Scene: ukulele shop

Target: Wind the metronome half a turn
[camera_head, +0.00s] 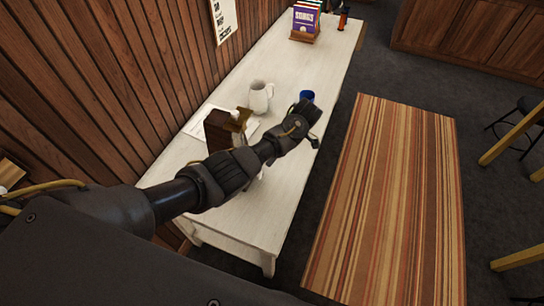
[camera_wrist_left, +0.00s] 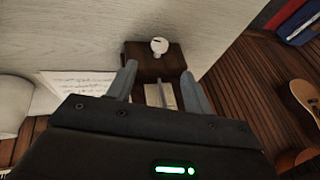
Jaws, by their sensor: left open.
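The metronome (camera_head: 218,131) is a dark brown wooden body on the white table, partly behind my left arm in the head view. In the left wrist view its dark wooden side (camera_wrist_left: 172,62) faces the camera, with a pale round winding key (camera_wrist_left: 159,45) on it. A pale panel with a thin rod shows lower down between the fingers. My left gripper (camera_head: 314,139) is over the table, to the right of the metronome in the head view. In the wrist view the left gripper (camera_wrist_left: 160,80) has its grey fingers apart and nothing held. The key appears beyond the fingertips, apart from them.
On the white table (camera_head: 278,195) stand a white pitcher (camera_head: 260,98), a blue cup (camera_head: 307,96) near my gripper, and a songbook rack (camera_head: 305,24) at the far end. Sheet music (camera_wrist_left: 78,84) lies beside the metronome. A wooden wall borders the left; a striped rug (camera_head: 385,200) lies right.

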